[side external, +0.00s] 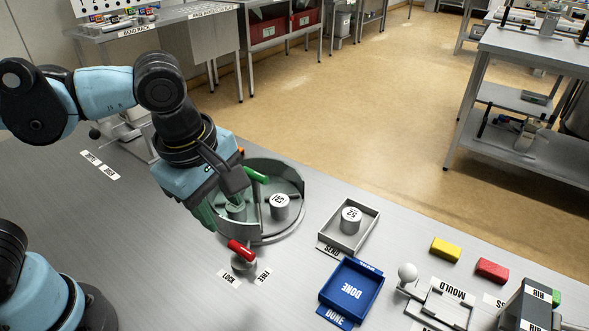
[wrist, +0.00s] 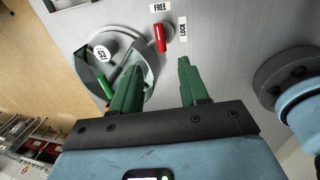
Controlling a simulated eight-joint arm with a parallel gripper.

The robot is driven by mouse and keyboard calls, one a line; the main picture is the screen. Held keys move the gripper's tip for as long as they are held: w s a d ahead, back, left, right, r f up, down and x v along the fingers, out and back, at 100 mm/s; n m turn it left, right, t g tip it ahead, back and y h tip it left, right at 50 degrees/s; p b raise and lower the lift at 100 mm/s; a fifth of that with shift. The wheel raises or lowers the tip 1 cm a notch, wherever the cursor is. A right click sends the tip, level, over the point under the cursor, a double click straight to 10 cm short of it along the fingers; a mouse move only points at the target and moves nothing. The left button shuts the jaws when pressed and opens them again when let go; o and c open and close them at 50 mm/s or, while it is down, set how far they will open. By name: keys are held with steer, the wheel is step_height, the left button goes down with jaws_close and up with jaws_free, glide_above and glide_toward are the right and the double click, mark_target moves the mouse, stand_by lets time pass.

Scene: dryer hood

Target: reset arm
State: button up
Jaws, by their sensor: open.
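My gripper (wrist: 158,66) is open, with its two green fingers apart and nothing between them in the wrist view. In the side external view my gripper (side external: 220,212) points down over the left part of a round grey dryer hood base (side external: 303,190). A red lever (side external: 241,250) stands in front of the base, by the LOCK and FREE labels. The lever (wrist: 160,40) also shows in the wrist view, beyond the fingertips. A green handle (side external: 256,174) is on the dryer, partly behind my wrist. One numbered grey cylinder (side external: 280,208) stands inside; another (side external: 236,211) is partly hidden by my fingers.
A grey tray (side external: 331,241) holds a numbered cylinder (side external: 351,220). A blue DONE tray (side external: 350,287), a mould fixture (side external: 440,308), a yellow block (side external: 445,249) and a red block (side external: 491,270) are to the right.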

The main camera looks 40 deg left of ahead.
stand_by(0.3)
steer(key=w+a+m+t, duration=0.1)
steer(key=a+m+t, duration=0.1)
steer(key=a+m, duration=0.4)
steer(key=w+a+f+m+t, duration=0.1)
steer(key=a+m, duration=0.5)
steer(key=m, duration=0.6)
steer(key=shift+w+a+t, duration=0.4)
steer(key=shift+w+t, duration=0.4)
steer(key=shift+t, duration=0.2)
